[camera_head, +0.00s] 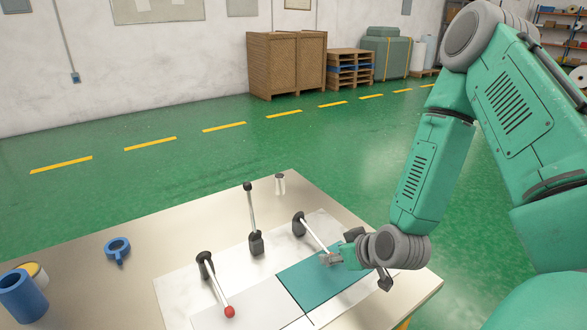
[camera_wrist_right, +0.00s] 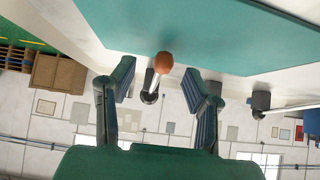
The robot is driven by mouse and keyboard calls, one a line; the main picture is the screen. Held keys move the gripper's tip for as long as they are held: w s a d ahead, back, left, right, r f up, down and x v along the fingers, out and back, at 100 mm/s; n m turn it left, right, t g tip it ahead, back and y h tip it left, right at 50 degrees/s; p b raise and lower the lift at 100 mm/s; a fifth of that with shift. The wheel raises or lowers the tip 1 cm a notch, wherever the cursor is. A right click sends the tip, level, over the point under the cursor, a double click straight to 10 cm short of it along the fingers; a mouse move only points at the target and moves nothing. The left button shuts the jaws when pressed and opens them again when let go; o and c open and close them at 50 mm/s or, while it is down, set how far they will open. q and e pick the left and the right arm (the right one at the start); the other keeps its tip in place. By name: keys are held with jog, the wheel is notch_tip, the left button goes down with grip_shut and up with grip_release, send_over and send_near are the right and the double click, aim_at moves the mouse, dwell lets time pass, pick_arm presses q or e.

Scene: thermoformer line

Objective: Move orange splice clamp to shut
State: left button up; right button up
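The orange splice clamp has a dark base and a pale lever rod (camera_head: 316,237) that leans down toward the teal sheet (camera_head: 318,283). Its orange knob (camera_wrist_right: 163,63) shows in the right wrist view, between the two spread fingers and apart from both. In the head view the knob is hidden by my right gripper (camera_head: 334,257), which is at the rod's end. My right gripper (camera_wrist_right: 160,88) is open, with a clear gap on each side of the knob. My left gripper is in neither view.
A black-knobbed lever (camera_head: 252,214) stands upright left of the orange clamp. A red-knobbed lever (camera_head: 219,290) leans low further left. A blue ring-shaped item (camera_head: 117,250) and blue cup (camera_head: 20,297) are at the left; a small metal cylinder (camera_head: 280,184) is at the back.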

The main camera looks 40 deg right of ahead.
jog(key=shift+r, duration=0.1)
jog(key=shift+s+r+p, duration=0.4)
jog(key=shift+r+p, duration=0.05)
jog(key=shift+p, duration=0.05)
jog(key=p+v, duration=0.5)
jog(key=shift+s+r+p, duration=0.3)
jog(key=shift+f, duration=0.1)
